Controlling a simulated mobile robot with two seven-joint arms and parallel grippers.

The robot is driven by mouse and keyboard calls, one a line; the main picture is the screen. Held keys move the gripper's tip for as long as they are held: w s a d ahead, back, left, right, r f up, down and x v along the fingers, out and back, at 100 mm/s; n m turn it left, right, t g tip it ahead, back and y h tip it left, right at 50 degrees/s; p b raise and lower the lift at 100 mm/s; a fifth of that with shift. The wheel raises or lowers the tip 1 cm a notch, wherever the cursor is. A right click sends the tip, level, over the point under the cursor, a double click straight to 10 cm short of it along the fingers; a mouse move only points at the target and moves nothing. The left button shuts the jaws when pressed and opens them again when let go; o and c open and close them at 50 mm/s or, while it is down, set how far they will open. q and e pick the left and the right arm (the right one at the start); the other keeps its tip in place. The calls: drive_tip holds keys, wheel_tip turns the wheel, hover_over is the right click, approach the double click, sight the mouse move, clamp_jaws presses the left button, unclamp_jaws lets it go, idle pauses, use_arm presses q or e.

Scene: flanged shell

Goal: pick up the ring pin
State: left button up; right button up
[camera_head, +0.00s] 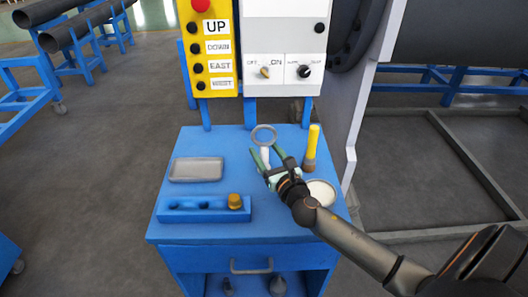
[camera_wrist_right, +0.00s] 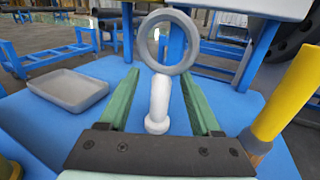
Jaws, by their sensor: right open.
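The ring pin (camera_head: 264,144) stands upright on the blue cabinet top, with a grey ring at the top and a white shaft below. In the right wrist view the ring pin (camera_wrist_right: 159,98) is between my right gripper's two green fingers, with visible gaps on both sides. My right gripper (camera_head: 269,158) is open around the shaft, below the ring. The right gripper's fingers also show in the right wrist view (camera_wrist_right: 160,95). My left gripper is not in view.
A yellow-handled tool (camera_head: 312,143) stands close on the right, and a round white dish (camera_head: 320,193) is near my right wrist. A grey tray (camera_head: 197,169) and a blue block (camera_head: 190,209) with a brass piece (camera_head: 235,201) lie left. A control panel (camera_head: 280,60) rises behind.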

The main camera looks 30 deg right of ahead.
sight(259, 142)
drive_tip(key=shift+w+d+f, duration=0.1)
drive_tip(key=shift+w+d, duration=0.1)
drive_tip(key=shift+w, duration=0.65)
drive_tip(key=shift+w+d+f, duration=0.1)
drive_tip(key=shift+w+d, duration=0.05)
drive_tip(key=shift+w, duration=0.75)
drive_tip(key=shift+w+d+f, duration=0.1)
drive_tip(key=shift+w+d, duration=0.1)
drive_tip(key=shift+w, duration=0.65)
drive_tip(key=shift+c, duration=0.2)
clamp_jaws()
drive_tip(key=shift+r, duration=0.1)
